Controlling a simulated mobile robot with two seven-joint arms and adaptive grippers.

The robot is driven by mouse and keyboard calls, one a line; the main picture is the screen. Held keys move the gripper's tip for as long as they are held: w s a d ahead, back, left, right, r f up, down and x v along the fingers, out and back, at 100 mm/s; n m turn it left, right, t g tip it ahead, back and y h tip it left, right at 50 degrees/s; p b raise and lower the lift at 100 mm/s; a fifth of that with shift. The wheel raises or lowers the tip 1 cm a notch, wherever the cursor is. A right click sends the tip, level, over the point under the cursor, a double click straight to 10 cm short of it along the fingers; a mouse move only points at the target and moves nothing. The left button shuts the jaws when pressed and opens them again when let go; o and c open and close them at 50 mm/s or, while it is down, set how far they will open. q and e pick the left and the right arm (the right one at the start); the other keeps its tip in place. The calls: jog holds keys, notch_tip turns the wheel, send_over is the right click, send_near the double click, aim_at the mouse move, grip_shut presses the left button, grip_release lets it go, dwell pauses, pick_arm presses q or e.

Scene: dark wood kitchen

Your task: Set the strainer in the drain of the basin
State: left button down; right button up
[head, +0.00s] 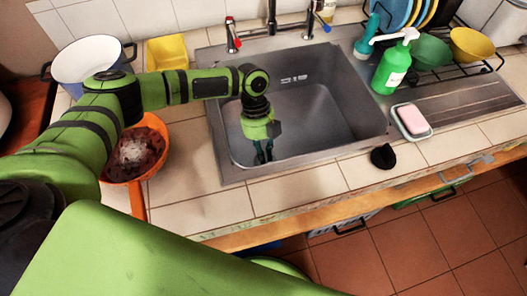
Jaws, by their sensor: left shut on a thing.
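The steel basin (318,118) is set in the tiled counter at the centre of the head view. My left arm reaches in from the left, and my left gripper (263,152) points down inside the basin, near its front left side. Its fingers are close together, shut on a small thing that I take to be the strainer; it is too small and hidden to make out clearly. The drain cannot be made out; the gripper may cover it. My right gripper is not in view.
A black object (383,157) lies at the basin's front right edge. A soap dish (398,124) with pink soap and a green bottle (391,68) stand right of the basin. Taps (272,22) rise behind it. An orange bowl (158,128) stands to the left.

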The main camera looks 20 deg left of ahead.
pick_arm(q)
jog(key=c, duration=1.7)
grip_release()
jog(key=shift+f, duration=0.15)
jog(key=o, duration=0.5)
jog(key=shift+c, duration=0.2)
jog(key=shift+r, duration=0.25)
jog(key=b+v, duration=0.2)
jog(key=v, duration=1)
jog(key=shift+d, duration=0.1)
